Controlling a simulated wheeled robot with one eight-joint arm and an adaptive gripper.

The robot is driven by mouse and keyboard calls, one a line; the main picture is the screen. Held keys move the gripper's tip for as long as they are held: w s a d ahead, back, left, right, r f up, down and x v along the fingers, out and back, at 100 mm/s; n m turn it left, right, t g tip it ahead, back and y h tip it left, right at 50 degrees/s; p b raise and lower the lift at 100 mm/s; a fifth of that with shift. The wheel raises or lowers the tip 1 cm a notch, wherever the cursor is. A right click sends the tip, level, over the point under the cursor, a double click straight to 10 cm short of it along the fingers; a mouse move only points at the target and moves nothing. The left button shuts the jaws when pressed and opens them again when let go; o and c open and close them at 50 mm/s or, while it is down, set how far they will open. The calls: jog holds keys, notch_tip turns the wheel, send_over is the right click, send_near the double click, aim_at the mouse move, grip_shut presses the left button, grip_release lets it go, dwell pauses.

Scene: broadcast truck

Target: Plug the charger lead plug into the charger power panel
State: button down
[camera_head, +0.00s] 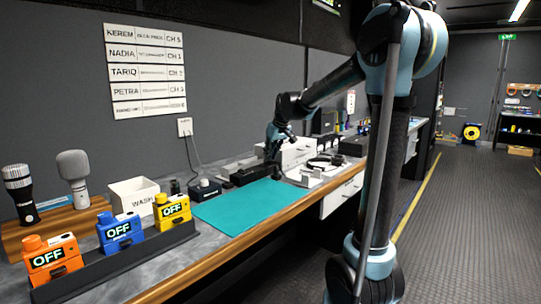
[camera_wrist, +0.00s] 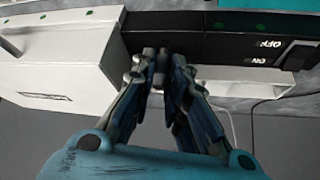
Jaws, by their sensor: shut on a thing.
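My gripper (camera_head: 275,146) is over the bench, beyond the far edge of the teal mat. In the wrist view my gripper (camera_wrist: 162,60) has its fingertips shut on a small dark piece, probably the charger lead plug (camera_wrist: 161,70); the fingers hide most of it. The fingertips overlap a long black unit (camera_wrist: 225,48) marked OFF and ON upside down, likely the charger power panel. I cannot tell whether the plug touches it. In the head view a low black unit (camera_head: 248,174) sits left of and below my gripper.
A white box (camera_wrist: 65,60) borders the black unit in the wrist view. Thin cables (camera_wrist: 252,122) hang nearby. The teal mat (camera_head: 240,205) is clear. A wall socket (camera_head: 185,127) has a cable to a small black box (camera_head: 205,190). Orange, blue and yellow packs stand at front left.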

jog(key=shift+f, duration=1.05)
jog(key=c, duration=1.5)
grip_release()
jog(key=v, duration=1.1)
jog(key=shift+d+r, duration=0.15)
jog(key=shift+r, duration=0.25)
jog(key=shift+s, duration=0.1)
jog(key=s+d+f+m+g+h, duration=0.1)
jog(key=s+d+f+m, duration=0.1)
jog(key=s+d+f, duration=0.4)
jog(key=s+d+f+m+g+h, duration=0.1)
jog(key=s+d+f+m, duration=0.1)
jog(key=s+d+f, duration=0.5)
jog(key=s+d+f+m+h, duration=0.1)
jog(key=s+d+f, duration=0.6)
jog(key=s+f, duration=0.8)
jog(key=shift+s+d+m+g, duration=0.15)
jog(key=shift+s+m, duration=0.25)
jog(key=shift+s, duration=1.4)
jog(key=shift+s+a+m+g, duration=0.1)
jog(key=shift+s+m+g, duration=0.25)
jog(key=shift+s, duration=1.45)
